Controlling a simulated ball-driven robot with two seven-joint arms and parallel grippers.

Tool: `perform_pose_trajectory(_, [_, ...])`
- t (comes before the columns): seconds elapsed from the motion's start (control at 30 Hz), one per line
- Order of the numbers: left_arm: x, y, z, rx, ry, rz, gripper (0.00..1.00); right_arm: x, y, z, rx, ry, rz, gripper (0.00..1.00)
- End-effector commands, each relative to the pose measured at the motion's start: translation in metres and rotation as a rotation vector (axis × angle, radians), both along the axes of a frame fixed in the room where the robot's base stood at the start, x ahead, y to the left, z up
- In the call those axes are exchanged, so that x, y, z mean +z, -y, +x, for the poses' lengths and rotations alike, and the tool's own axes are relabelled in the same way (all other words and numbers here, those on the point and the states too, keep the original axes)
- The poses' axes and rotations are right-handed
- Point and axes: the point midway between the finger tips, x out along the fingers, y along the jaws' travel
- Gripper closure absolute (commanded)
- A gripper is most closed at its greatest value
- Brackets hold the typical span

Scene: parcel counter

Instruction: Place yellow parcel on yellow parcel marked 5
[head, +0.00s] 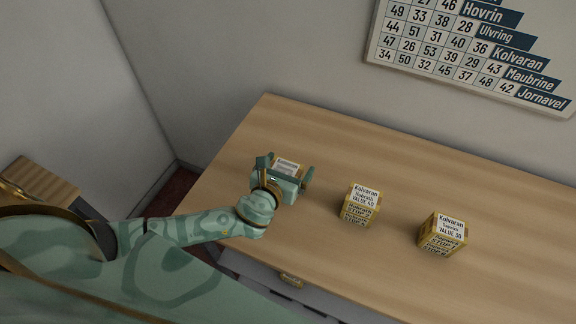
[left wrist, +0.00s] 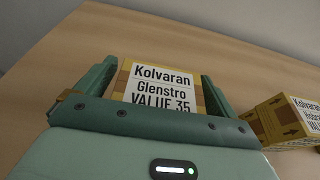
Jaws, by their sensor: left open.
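A yellow parcel (head: 287,165) with a white label sits on the counter, partly hidden by my left gripper (head: 286,172). In the left wrist view this parcel (left wrist: 158,88) reads "Kolvaran Glenstro VALUE 35" and stands between the two open fingers (left wrist: 156,92); I cannot tell if they touch it. A second yellow parcel (head: 359,206) stands to the right, its label reading "Kolvaran" and a value that looks like 40. It is partly in the left wrist view (left wrist: 285,122). A third yellow parcel (head: 443,234) stands further right; its value is too small to be sure of. My right gripper is not in view.
The wooden counter (head: 410,165) is bare behind and between the parcels. A wall chart (head: 470,50) with numbers and names, Kolvaran among them, hangs at the upper right. A drawer-like front with a brass-coloured pull (head: 291,280) is below the near edge.

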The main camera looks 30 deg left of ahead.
Motion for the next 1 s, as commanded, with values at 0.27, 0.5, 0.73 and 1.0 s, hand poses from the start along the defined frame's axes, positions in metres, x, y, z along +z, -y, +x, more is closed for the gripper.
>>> perform_pose_trajectory(0.27, [0.014,0.002,-0.032,-0.002,-0.002,-0.002,0.06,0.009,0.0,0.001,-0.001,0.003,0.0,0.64])
perform_pose_trajectory(0.5, [0.03,0.005,-0.085,-0.001,-0.002,-0.001,0.06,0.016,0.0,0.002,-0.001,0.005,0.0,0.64])
perform_pose_trajectory(0.73, [0.038,0.006,-0.112,0.0,0.001,-0.001,0.06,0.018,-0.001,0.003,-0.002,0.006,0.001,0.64])
perform_pose_trajectory(1.0, [0.038,0.006,-0.114,0.001,0.002,0.0,0.06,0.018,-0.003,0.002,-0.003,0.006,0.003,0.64])
